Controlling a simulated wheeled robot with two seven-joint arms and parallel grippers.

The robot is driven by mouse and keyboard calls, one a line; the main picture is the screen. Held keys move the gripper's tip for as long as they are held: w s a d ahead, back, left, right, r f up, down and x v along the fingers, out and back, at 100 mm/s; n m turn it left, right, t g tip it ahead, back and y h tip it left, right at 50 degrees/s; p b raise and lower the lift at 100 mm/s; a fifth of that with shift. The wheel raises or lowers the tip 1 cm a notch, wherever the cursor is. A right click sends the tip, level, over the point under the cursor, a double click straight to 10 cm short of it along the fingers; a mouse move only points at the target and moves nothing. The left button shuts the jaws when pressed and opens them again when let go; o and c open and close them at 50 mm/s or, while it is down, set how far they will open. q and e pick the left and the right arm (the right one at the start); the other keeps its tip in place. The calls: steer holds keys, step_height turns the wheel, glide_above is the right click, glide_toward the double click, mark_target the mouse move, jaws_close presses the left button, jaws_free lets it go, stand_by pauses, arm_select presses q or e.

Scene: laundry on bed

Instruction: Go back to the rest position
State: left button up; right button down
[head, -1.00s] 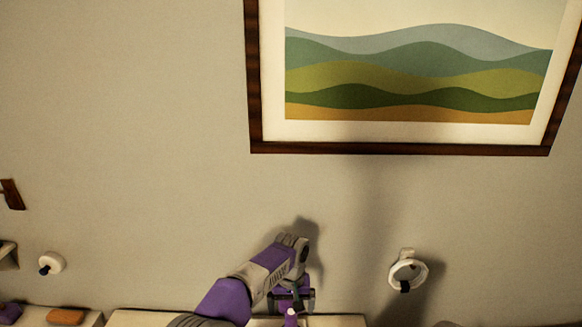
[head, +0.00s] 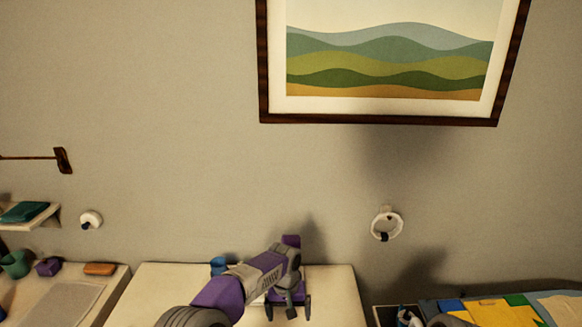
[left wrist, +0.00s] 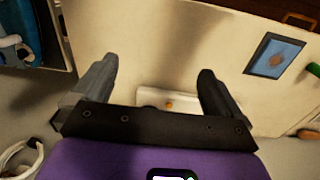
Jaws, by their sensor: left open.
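My left arm comes in from the bottom left of the head view. Its left gripper (head: 288,308) is over the pale table in the middle. In the left wrist view the two fingers of the left gripper (left wrist: 158,88) are wide apart with nothing between them, so it is open and empty. It points at a pale surface (left wrist: 165,50), with a gap between. My right gripper is not in view.
A pale table (head: 330,285) stands against the wall, with a blue item (head: 218,266) behind my arm. A second table (head: 112,285) at left holds a purple box (head: 49,266). Folded colourful cloths (head: 490,311) lie bottom right. A framed picture (head: 385,60) hangs above.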

arm_select(q)
steer(key=s+a+f+n+h, duration=0.1)
steer(key=s+a+f+h, duration=0.15)
steer(key=s+f, duration=0.55)
steer(key=s+a+f+h, duration=0.1)
steer(key=s+a+f, duration=0.25)
steer(key=f, duration=0.85)
steer(key=s+a+f+n, duration=0.1)
steer(key=s+a+f, duration=0.1)
steer(key=s, duration=0.6)
steer(key=s+a+f+n, duration=0.1)
steer(key=s+f, duration=0.1)
steer(key=s, duration=0.6)
step_height(320, 180, down, 13)
steer(key=b, duration=1.4)
steer(key=shift+s+f+t, duration=0.2)
steer(key=shift+s+t, duration=0.1)
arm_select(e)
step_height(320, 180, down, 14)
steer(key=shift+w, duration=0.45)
arm_select(q)
steer(key=shift+c, duration=0.5)
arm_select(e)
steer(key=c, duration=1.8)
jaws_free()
